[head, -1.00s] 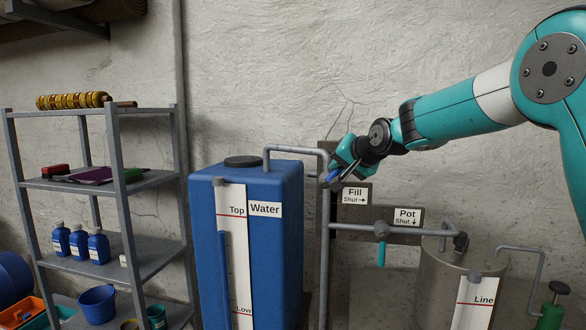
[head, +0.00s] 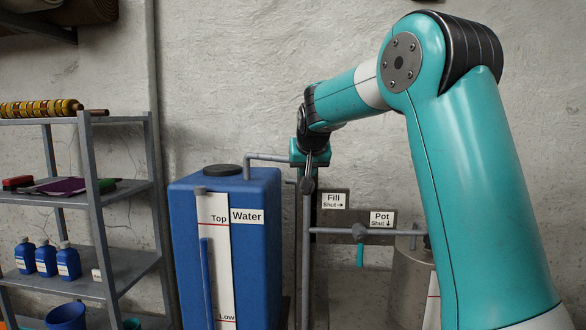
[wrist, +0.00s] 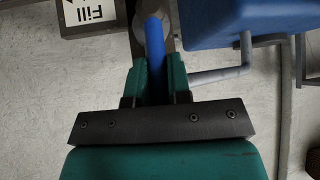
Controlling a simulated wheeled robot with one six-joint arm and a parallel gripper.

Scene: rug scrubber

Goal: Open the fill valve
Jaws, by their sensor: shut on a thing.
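My gripper (head: 308,166) is at the pipe beside the blue water tank, just above a grey round valve hub (head: 307,186). In the wrist view my gripper (wrist: 159,78) has its teal fingers closed on both sides of a blue valve handle (wrist: 155,46). The handle runs from between the fingers to the grey hub (wrist: 150,17). In the head view the handle is mostly hidden by my gripper. The Fill sign (head: 333,200), marked "Shut" with a right arrow, is just right of the hub. It also shows in the wrist view (wrist: 92,16).
The blue water tank (head: 262,250) stands left of the pipe. The Pot valve's teal handle (head: 360,256) hangs down at lower right, under the Pot sign (head: 382,219). A metal pot (head: 410,270) is partly behind my arm. A shelf (head: 115,262) stands at far left.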

